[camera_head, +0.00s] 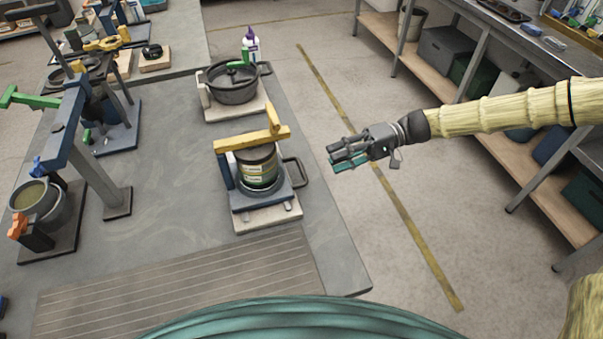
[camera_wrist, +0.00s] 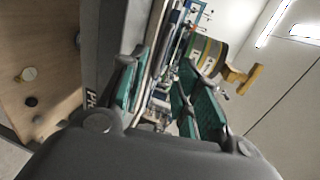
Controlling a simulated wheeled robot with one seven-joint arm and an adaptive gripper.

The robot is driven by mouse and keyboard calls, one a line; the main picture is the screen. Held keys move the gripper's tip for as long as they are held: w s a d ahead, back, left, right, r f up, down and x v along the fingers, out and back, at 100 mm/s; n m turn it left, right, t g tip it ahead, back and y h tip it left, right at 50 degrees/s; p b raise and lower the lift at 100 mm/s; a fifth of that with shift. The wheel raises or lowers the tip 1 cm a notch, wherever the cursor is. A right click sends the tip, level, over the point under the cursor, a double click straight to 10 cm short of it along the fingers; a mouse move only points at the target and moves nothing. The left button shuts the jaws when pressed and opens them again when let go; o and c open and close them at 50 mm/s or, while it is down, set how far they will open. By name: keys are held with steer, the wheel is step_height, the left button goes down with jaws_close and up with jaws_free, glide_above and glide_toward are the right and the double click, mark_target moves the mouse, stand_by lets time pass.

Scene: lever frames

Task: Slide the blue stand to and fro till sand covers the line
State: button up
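The blue stand (camera_head: 262,198) sits on a pale base plate near the right side of the grey table. It has a dark looped handle (camera_head: 297,172) on its right side and a yellow bar (camera_head: 250,139) across its top. A dark jar (camera_head: 259,168) with a yellow and pale label stands in it; sand and a line cannot be made out. My gripper (camera_head: 341,156) is open and empty, apart from the stand, to the right of the handle. In the wrist view the jar (camera_wrist: 209,50) and yellow bar (camera_wrist: 240,79) show beyond my gripper's spread fingers (camera_wrist: 165,95).
A dark lidded pot (camera_head: 232,88) stands behind the stand on its own plate. A blue lever frame (camera_head: 88,150) and a grey pot (camera_head: 38,205) stand at left. A grooved mat (camera_head: 180,285) lies in front. Shelving (camera_head: 460,75) lines the right, across open floor.

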mark_target(302, 170)
steer(key=p+x, duration=0.2)
steer(key=x, duration=0.8)
steer(key=shift+s+a+p, duration=0.1)
steer(key=shift+a+p, duration=0.05)
steer(key=shift+p, duration=0.25)
jaws_close()
